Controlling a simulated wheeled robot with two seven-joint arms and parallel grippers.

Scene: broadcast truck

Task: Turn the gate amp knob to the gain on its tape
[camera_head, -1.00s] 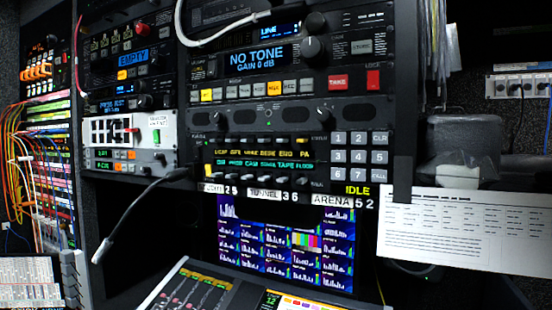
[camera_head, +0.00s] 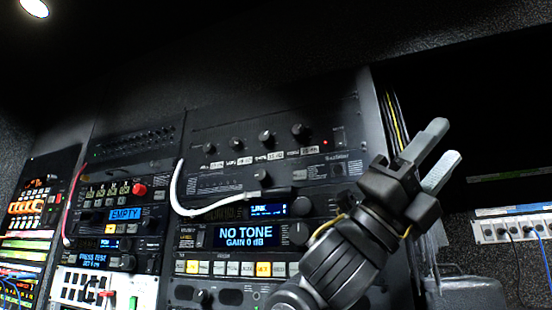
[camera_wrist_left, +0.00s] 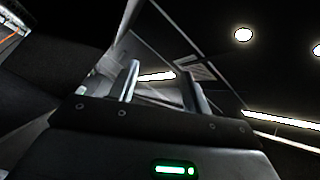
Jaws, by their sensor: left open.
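In the head view, the upper rack panel has a row of several dark knobs, from the leftmost knob (camera_head: 209,148) to the rightmost knob (camera_head: 299,130). White tape strips (camera_head: 270,156) with handwriting sit just below them. The writing is too small to tell which knob is the gate amp. My left gripper (camera_head: 443,142) is raised to the right of this panel, apart from it and pointing up and right. Its fingers are open and empty; they also show apart in the left wrist view (camera_wrist_left: 160,82). My right gripper is not in view.
A display (camera_head: 248,236) below reads NO TONE, GAIN 0 dB. A white cable (camera_head: 178,195) loops in front of the rack. A socket panel (camera_head: 512,229) and hanging cables are at the right. The space before the knob row looks clear.

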